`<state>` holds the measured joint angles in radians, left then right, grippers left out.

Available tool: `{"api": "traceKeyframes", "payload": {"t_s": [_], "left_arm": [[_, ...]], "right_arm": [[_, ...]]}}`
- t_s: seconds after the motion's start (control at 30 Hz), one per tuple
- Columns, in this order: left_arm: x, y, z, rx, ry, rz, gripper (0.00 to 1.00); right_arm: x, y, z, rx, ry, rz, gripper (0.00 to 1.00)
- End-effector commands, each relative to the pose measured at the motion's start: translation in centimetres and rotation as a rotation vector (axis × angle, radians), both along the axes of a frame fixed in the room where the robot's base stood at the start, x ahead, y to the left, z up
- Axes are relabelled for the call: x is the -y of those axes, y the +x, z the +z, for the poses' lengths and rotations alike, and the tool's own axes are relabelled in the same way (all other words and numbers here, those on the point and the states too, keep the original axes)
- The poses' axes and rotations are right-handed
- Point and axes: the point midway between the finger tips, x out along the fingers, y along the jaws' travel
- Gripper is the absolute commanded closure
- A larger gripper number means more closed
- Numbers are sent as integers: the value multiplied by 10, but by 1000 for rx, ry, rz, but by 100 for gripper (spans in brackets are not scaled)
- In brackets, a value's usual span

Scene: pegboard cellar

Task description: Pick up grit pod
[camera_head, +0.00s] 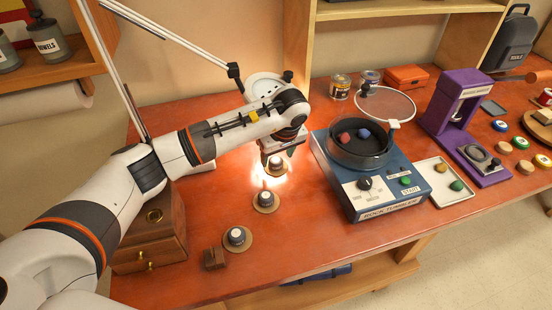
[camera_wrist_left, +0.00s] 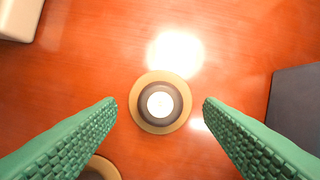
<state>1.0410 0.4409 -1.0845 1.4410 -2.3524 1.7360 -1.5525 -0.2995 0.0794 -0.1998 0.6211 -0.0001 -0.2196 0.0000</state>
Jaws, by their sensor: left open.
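Three small dark grit pods with pale tops sit on round tan discs in a row on the orange-red bench: a far pod (camera_head: 277,167), a middle pod (camera_head: 265,199) and a near pod (camera_head: 237,235). My left gripper (camera_head: 271,158) is over the far pod, pointing down, open and empty. In the left wrist view a pod (camera_wrist_left: 160,102) on its disc (camera_wrist_left: 160,76) lies centred between the spread green fingertips (camera_wrist_left: 160,104), with clear space on both sides. My right gripper is not in view.
A blue rock tumbler (camera_head: 372,205) stands right of the pods, with a tray (camera_head: 455,200) beside it. A wooden drawer box (camera_head: 150,235) is at the left, and a small brown block (camera_head: 215,259) lies near the near pod. A lamp arm (camera_head: 180,40) rises behind.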

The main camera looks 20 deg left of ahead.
Motion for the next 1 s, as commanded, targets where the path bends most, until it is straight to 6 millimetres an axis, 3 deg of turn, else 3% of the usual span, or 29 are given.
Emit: {"api": "traceKeyframes", "payload": {"t_s": [0.2, 0.4, 0.47, 0.7, 1.0], "left_arm": [[-3, 4, -20, 0, -2, 1, 38], [-4, 4, -21, 1, -1, -1, 38], [-4, 4, -21, 1, -1, -1, 45], [-4, 4, -21, 1, -1, -1, 84], [-4, 5, -17, 4, -1, 0, 87]], "right_arm": [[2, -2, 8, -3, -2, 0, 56], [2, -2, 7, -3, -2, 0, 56], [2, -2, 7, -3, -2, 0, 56], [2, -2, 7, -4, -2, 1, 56], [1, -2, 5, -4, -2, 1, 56]]}}
